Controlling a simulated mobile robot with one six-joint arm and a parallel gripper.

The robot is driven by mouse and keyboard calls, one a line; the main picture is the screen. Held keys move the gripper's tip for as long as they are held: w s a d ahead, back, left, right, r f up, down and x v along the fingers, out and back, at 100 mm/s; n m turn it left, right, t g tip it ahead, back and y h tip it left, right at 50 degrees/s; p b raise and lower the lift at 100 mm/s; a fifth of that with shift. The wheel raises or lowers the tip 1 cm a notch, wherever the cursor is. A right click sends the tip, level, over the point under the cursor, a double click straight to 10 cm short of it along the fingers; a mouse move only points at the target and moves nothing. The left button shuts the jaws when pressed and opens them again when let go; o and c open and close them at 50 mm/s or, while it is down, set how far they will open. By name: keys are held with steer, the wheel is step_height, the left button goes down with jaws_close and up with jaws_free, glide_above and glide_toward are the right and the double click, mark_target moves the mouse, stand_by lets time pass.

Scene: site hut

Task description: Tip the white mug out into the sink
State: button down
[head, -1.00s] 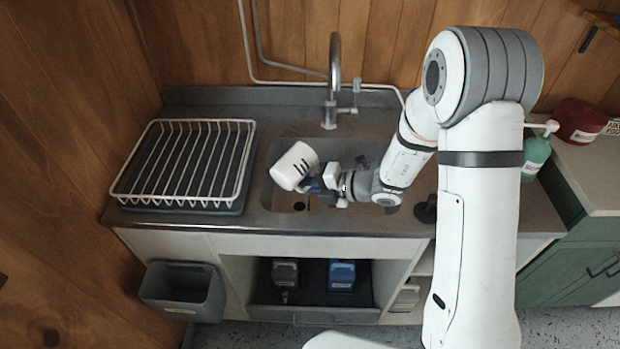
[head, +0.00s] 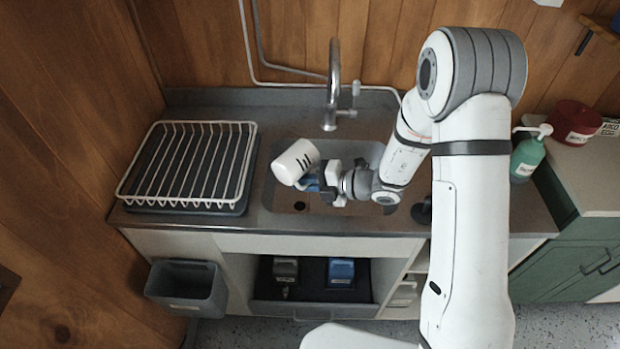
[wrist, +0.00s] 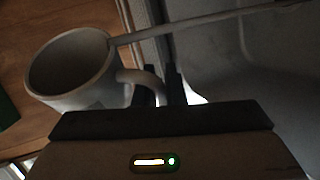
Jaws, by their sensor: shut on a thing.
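The white mug (head: 293,163) with dark marks on its side is held above the left part of the sink (head: 281,197), apart from the basin floor. It leans in the head view. In the wrist view the mug (wrist: 105,85) is at the left, with its round opening showing; the inside is too dim to tell what it holds. My gripper (head: 318,182) is to the right of the mug and shut on its handle; its dark fingers (wrist: 165,88) also show in the wrist view. Part of the basin is hidden behind the mug and my arm.
The tap (head: 333,85) stands behind the sink. A white wire dish rack (head: 190,165) is on the counter to the left. A green pump bottle (head: 527,158) and a red container (head: 577,122) stand at the right. A grey bin (head: 186,290) hangs at the lower left.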

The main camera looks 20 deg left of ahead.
step_height(320, 180, down, 2)
steer(key=b, duration=0.3)
steer(key=shift+f+n+b, duration=0.1)
steer(key=shift+n+b, duration=0.2)
steer(key=shift+w+d+f+n+h+b, duration=0.1)
steer(key=shift+f+n+h+b, duration=0.2)
steer(key=shift+b, duration=0.25)
steer(key=shift+r+t+p, duration=0.3)
steer(key=shift+r+p, duration=0.05)
steer(key=shift+r, duration=0.2)
steer(key=shift+r+b, duration=0.1)
steer(key=shift+b, duration=0.2)
